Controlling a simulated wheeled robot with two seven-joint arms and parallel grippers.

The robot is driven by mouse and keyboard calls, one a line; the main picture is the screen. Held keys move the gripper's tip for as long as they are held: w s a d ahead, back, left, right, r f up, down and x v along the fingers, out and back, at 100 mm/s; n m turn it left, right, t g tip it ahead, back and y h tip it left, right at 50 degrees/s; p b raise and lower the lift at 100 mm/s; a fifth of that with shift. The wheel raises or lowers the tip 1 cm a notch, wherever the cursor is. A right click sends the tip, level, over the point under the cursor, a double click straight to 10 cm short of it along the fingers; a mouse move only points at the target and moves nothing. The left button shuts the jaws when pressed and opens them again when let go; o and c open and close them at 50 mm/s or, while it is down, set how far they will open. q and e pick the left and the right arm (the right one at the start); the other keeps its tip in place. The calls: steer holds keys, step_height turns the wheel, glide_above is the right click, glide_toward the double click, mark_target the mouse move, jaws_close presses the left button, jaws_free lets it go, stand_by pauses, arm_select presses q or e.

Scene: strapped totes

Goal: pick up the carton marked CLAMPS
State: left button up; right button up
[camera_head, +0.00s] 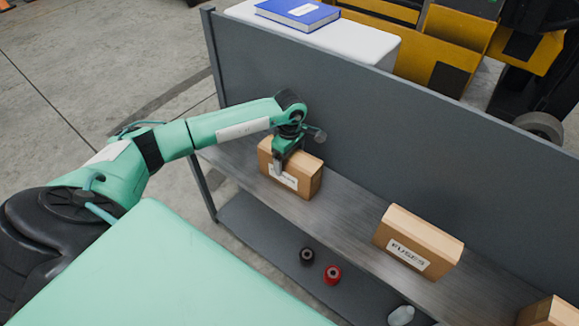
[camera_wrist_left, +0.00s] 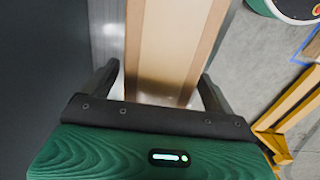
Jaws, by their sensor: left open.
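A tan carton (camera_head: 306,178) stands on the grey shelf at the left, with a white label on its front. My left gripper (camera_head: 279,163) is over this carton and hides part of the label, so I cannot read its word. In the left wrist view the carton (camera_wrist_left: 165,40) lies between the two open fingers of my left gripper (camera_wrist_left: 158,72), one on each side. I cannot tell whether either finger touches it. No label with CLAMPS is readable in either view. My right gripper is not in view.
A carton marked FUSES (camera_head: 420,241) stands further right on the shelf (camera_head: 345,215), and another carton (camera_head: 548,312) is at the lower right corner. A grey back panel (camera_head: 390,120) rises behind. A black (camera_head: 307,256) and a red (camera_head: 333,274) round item lie on the lower shelf.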

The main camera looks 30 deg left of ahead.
arm_select(q)
steer(key=shift+f, duration=1.85)
steer(key=c, duration=1.7)
steer(key=shift+w+r, duration=0.1)
steer(key=shift+c, duration=0.3)
steer(key=shift+r, duration=0.1)
